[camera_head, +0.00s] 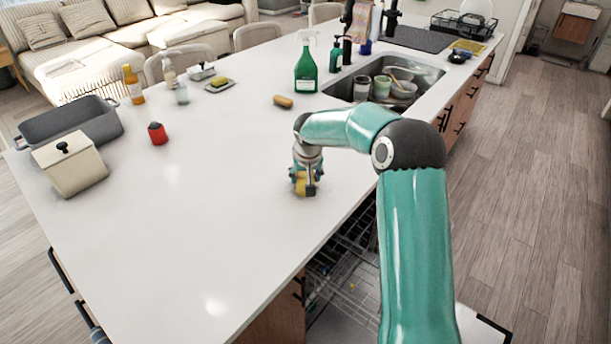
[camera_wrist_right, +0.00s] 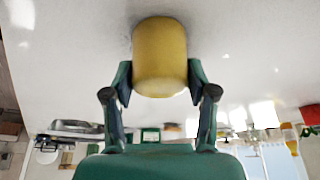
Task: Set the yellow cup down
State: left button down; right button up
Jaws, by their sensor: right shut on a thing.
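The yellow cup (camera_head: 302,186) is at my right gripper (camera_head: 307,184), over the white counter (camera_head: 210,215) near its front edge. In the right wrist view the yellow cup (camera_wrist_right: 160,58) sits between the two fingers of my right gripper (camera_wrist_right: 160,82), which are shut on its sides. I cannot tell whether the cup touches the counter or hangs just above it. In the head view the gripper and wrist hide part of the cup. My left gripper is not in view.
The sink (camera_head: 430,74) with several cups and bowls lies behind my right arm. A green spray bottle (camera_head: 306,68), a brown sponge (camera_head: 283,101), a red timer-like object (camera_head: 157,134) and a cream canister (camera_head: 69,165) stand on the counter. An open dishwasher rack (camera_head: 345,270) is below. The counter left of the cup is clear.

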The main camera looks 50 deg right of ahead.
jog(key=o, duration=1.2)
jog(key=b+v, duration=0.1)
jog(key=v, duration=1.1)
jog(key=shift+a, duration=0.1)
